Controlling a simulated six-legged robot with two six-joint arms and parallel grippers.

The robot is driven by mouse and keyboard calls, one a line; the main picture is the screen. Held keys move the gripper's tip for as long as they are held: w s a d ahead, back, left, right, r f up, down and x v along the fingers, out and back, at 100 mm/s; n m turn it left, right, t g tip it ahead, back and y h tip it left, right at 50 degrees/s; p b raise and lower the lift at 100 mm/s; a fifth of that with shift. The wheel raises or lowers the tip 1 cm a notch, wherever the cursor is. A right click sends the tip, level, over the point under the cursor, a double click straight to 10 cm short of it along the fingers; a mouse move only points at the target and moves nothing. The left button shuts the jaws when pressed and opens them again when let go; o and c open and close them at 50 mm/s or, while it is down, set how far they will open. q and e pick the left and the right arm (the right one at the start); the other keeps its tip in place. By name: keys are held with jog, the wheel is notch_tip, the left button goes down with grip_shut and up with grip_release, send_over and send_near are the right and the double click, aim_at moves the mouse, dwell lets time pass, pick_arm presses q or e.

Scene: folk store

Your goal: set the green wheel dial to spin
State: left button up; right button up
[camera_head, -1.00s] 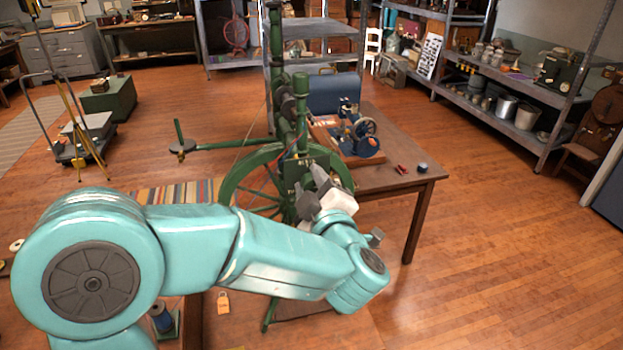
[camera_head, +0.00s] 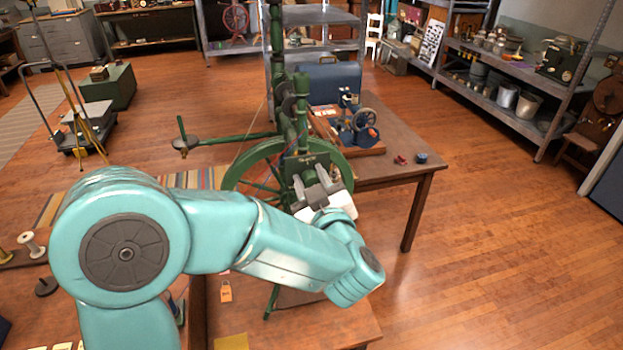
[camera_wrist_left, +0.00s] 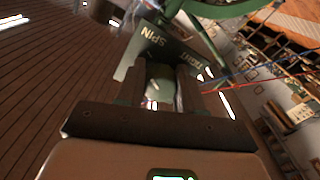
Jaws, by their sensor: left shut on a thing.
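The green spinning wheel (camera_head: 236,172) stands beyond my left arm in the head view. A dark plate (camera_head: 296,163) is fixed in front of its rim. In the left wrist view the plate (camera_wrist_left: 134,58) carries the word SPIN on its left and another word on its right, partly hidden by a finger. A round green dial (camera_wrist_left: 157,78) with a pale mark sits below the words. My left gripper (camera_head: 316,180) is shut on the dial, one finger on each side, as the left wrist view (camera_wrist_left: 160,92) also shows. I cannot tell exactly where the mark points.
A wooden table (camera_head: 410,172) behind the wheel bears a small blue machine (camera_head: 360,128), a blue case (camera_head: 336,84) and small red and blue items. Open floor (camera_head: 500,240) lies to the right.

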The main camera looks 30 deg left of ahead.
pick_arm(q)
jog(key=shift+f, duration=0.25)
jog(key=o, duration=1)
jog(key=shift+d, duration=0.1)
jog(key=shift+o, duration=0.2)
jog(key=shift+r, duration=0.15)
jog(key=b+v, duration=0.4)
jog(key=v, duration=1.2)
jog(key=shift+d, duration=0.15)
